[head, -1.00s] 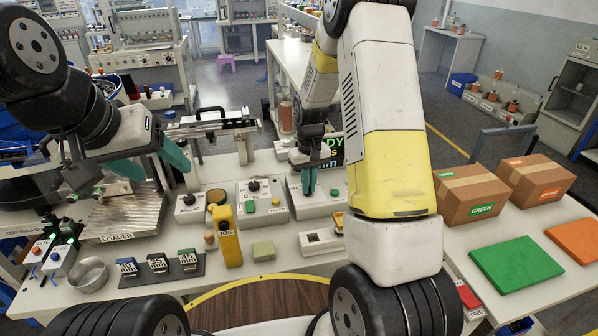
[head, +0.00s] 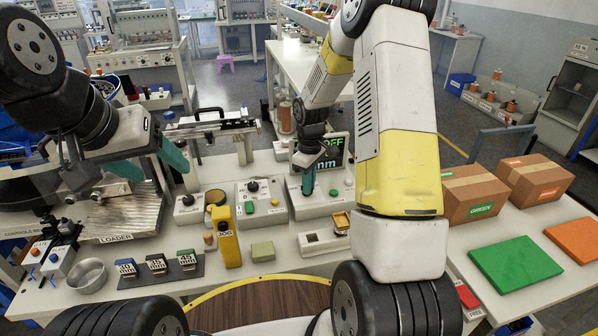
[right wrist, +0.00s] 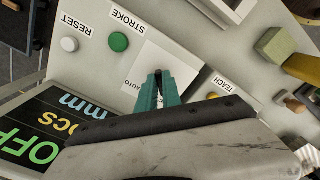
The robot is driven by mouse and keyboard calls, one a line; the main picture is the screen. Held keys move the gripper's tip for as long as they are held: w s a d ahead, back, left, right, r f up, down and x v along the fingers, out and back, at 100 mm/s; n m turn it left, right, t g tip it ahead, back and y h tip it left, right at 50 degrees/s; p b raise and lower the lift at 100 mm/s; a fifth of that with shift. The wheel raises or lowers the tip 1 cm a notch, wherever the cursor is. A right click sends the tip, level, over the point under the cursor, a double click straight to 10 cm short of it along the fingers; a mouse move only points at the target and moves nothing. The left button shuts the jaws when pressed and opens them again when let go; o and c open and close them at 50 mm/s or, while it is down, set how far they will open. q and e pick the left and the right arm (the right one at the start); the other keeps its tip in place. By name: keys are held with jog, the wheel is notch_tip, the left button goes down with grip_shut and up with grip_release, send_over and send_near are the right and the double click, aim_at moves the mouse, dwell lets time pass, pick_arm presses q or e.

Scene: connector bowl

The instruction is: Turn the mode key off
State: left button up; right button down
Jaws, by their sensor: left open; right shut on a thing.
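The mode key's control box (head: 325,207) stands at the back of the table, with a display (head: 341,150) behind it. The display reads OFF in green and also shows in the right wrist view (right wrist: 50,125). My right gripper (head: 307,192) points down at the box, shut on the mode key. In the right wrist view the teal fingertips (right wrist: 161,80) meet at the white plate (right wrist: 150,62) between the AUTO and TEACH labels; the key itself is hidden by them. My left gripper (head: 152,166) is open and empty above the loader at the left.
A green STROKE button (right wrist: 118,42) and a white RESET button (right wrist: 69,44) sit beside the plate. A second box (head: 262,204) with a knob stands left of the key's box. A yellow JOG post (head: 228,240) stands in front. Cartons (head: 470,194) lie at the right.

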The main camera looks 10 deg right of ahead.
dwell(0.5)
jog(key=c, duration=1.5)
grip_release()
jog(key=shift+r, duration=3.95)
jog(key=shift+r, duration=0.15)
jog(key=s+a+r+m+t, duration=0.1)
jog(key=s+r+m+t, duration=0.25)
jog(key=s+r, duration=0.95)
jog(key=s+r+m+t, duration=0.1)
jog(key=s+r, duration=0.1)
jog(key=s, duration=0.1)
jog(key=s+a+r+m+y, duration=0.1)
jog(key=s+r+m, duration=0.1)
jog(key=s, duration=0.2)
jog(key=s+r+m+t+y, duration=0.1)
jog(key=s+r+m, duration=0.1)
jog(key=s, duration=0.2)
jog(key=shift+s+a+r+t, duration=0.15)
jog(key=shift+a+r+t, duration=0.15)
jog(key=shift+a+t, duration=0.1)
